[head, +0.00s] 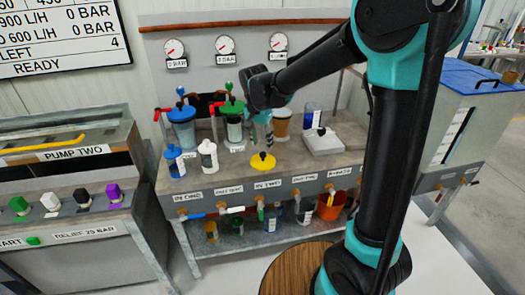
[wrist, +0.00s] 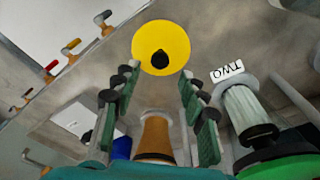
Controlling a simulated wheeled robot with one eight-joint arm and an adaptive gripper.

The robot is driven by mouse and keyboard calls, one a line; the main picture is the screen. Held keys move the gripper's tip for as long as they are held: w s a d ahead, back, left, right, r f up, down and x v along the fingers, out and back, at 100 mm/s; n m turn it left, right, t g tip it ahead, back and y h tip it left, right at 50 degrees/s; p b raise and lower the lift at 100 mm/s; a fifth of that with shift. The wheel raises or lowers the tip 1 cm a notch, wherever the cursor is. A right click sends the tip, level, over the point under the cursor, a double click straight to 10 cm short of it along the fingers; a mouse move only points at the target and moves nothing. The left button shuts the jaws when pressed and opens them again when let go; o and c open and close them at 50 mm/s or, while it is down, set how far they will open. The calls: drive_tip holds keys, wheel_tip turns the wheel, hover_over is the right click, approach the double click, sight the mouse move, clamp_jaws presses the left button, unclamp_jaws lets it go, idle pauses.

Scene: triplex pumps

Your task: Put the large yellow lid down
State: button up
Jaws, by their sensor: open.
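The large yellow lid (head: 262,163) is a flat disc with a black knob on top. It appears to lie flat, knob up, on the bench top (head: 215,188) near its front edge. It also shows in the wrist view (wrist: 176,33), just beyond my fingertips. My gripper (head: 261,132) is above and behind the lid in the head view. In the wrist view my gripper (wrist: 159,80) has its green fingers spread wide with nothing between them. The gripper looks apart from the lid, though the exact gap is hard to tell.
A green-lidded clear pot (head: 234,127) and a blue-lidded pot (head: 183,130) stand to the left. A brown pot (head: 282,122) is behind the gripper, and a white scale (head: 322,141) is to the right. White bottle (head: 208,157) and blue bottle (head: 175,162) stand left of the lid.

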wheel_tip(320, 180, up, 6)
drive_tip(key=f, duration=0.1)
drive_tip(key=s+d+f+n+t, duration=0.1)
drive_tip(key=s+d+f+n, duration=0.1)
drive_tip(key=s+d+f, duration=0.2)
drive_tip(key=s+d+f+n, duration=0.2)
drive_tip(key=s+d+f, duration=0.2)
drive_tip(key=s+d, duration=0.4)
drive_tip(key=s+d+f+n+t, duration=0.1)
drive_tip(key=s+d+f, duration=0.4)
drive_tip(key=d, duration=0.7)
drive_tip(key=shift+s+n+t+y, duration=0.3)
drive_tip(key=shift+s+n+y, duration=0.1)
drive_tip(key=shift+s, duration=0.3)
drive_tip(key=shift+o, duration=0.3)
drive_tip(key=shift+d, duration=0.1)
